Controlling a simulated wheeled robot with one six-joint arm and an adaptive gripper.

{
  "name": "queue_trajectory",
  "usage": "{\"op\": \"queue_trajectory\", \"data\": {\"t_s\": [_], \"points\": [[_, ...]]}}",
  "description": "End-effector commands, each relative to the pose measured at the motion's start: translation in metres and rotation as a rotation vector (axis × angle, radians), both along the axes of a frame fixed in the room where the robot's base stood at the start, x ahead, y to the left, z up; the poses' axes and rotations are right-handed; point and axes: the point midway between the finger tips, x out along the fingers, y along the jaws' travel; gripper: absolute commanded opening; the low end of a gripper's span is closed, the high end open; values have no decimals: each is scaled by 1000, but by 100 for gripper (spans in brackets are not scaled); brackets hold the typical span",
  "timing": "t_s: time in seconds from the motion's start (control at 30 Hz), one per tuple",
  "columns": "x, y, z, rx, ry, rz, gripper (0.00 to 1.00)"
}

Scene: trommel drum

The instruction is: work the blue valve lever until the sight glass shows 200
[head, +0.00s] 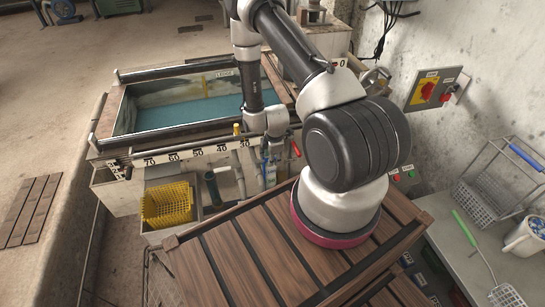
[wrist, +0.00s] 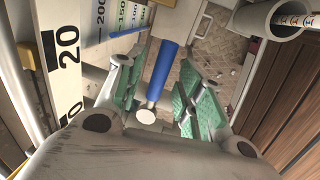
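The blue valve lever (wrist: 163,68) stands between the two fingers of my gripper (wrist: 163,82) in the wrist view, with its pale round end towards the camera. The green-padded fingers are apart, one on each side of the lever, with gaps visible on both sides. A white scale plate (wrist: 118,22) marked 200, 150 and 100 is at the top of the wrist view, partly cut off. I cannot make out the sight glass level. In the head view my arm reaches down by the tank's front side, and the lever is too small and covered to tell.
A tank (head: 118,152) of blue water has a numbered rail (head: 190,153) along its front. A yellow basket (head: 167,203) sits below it. Slatted wooden boards (head: 225,262) lie in front. A pipe end (wrist: 277,20) is at the wrist view's upper right.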

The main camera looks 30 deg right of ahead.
Motion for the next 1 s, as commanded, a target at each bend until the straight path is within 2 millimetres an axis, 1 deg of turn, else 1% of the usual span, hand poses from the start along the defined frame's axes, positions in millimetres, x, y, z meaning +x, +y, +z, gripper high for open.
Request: {"op": "queue_trajectory", "data": {"t_s": [0.07, 0.1, 0.17, 0.2, 0.3, 0.67, 0.87, 1.0], "points": [[0, 0, 0, 0, 0, 0, 37], [0, 0, 0, 0, 0, 0, 34], [0, 0, 0, 0, 0, 0, 23], [0, 0, 0, 0, 0, 0, 15], [0, 0, 0, 0, 1, 0, 0], [-2, 1, 0, 0, 1, -20, 0], [-7, 3, 0, 0, 1, -108, 0], [-12, 6, 1, 0, 0, -206, 0]]}}
